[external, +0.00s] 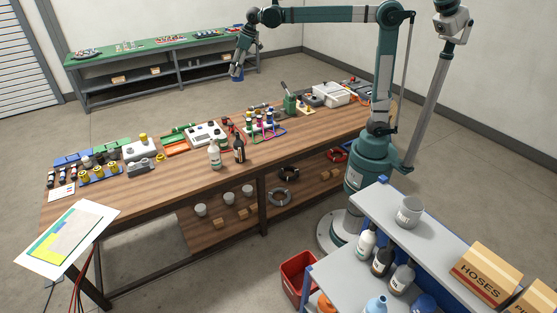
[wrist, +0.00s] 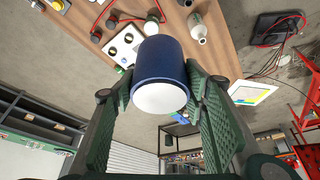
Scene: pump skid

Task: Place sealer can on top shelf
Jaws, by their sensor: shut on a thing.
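My gripper (wrist: 162,92) is shut on a dark blue can (wrist: 158,58) with a white end, held between its two green padded fingers in the wrist view. No label shows on the can, so I cannot tell if it is the sealer can. In the external view my gripper (external: 237,71) hangs above the floor between the workbench and the back bench, far from the shelf; the held can is not clear there. The grey top shelf (external: 448,241) is at the lower right. A grey can (external: 408,213) stands upright near its far end.
A box marked HOSES (external: 484,273) and another box occupy the near part of the top shelf. Several bottles (external: 382,262) stand on the level below. The long workbench (external: 180,190) is crowded with tools and bottles. A red bin (external: 297,277) stands on the floor.

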